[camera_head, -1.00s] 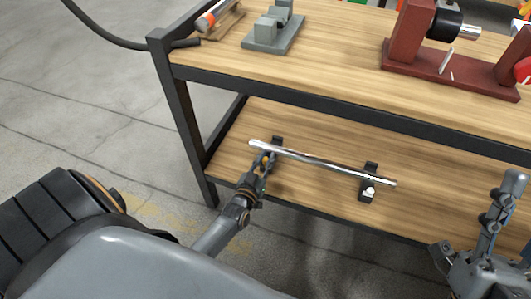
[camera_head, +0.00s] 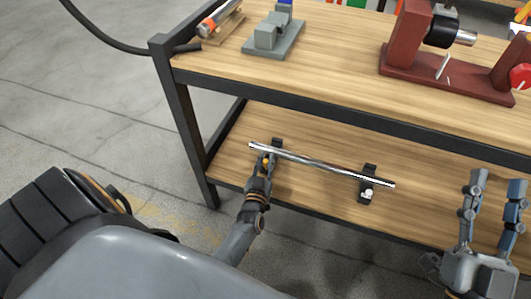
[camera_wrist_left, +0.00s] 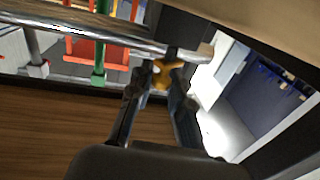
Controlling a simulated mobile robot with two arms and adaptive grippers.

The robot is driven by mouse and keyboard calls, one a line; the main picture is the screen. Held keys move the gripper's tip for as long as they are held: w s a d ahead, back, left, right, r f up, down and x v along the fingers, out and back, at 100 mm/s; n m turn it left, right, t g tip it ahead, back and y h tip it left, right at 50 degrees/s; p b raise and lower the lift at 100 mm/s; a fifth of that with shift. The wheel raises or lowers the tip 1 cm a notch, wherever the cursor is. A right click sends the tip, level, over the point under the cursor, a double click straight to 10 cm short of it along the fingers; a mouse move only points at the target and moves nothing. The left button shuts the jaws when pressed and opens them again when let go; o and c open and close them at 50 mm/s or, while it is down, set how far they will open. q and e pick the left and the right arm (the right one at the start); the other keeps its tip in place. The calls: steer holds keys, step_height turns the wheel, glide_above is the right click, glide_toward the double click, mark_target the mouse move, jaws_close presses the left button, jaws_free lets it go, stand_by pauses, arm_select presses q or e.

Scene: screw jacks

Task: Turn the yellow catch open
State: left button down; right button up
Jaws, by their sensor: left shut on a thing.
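The yellow catch (camera_wrist_left: 166,68) shows in the left wrist view, below the end of a shiny metal bar (camera_wrist_left: 110,38). My left gripper (camera_wrist_left: 160,85) is shut on the catch, with a finger on each side of it. In the head view, my left gripper (camera_head: 265,163) is at the bar's left holder, and a small yellow spot of the catch (camera_head: 266,160) shows between its fingers. The rest of the catch is hidden. My right gripper (camera_head: 499,188) is open and empty at the lower right, with its two fingers pointing up.
The bar (camera_head: 320,165) rests on two dark holders on the lower wooden shelf (camera_head: 225,160). The upper bench top (camera_head: 330,60) overhangs it, carrying a grey block fixture (camera_head: 272,43) and a red stand (camera_head: 450,85). A dark table leg (camera_head: 185,120) stands left of the shelf.

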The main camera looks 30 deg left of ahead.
arm_select(q)
steer(key=c, duration=1.3)
jaws_free()
steer(key=shift+s, duration=0.1)
steer(key=v, duration=0.7)
steer(key=shift+s, duration=0.15)
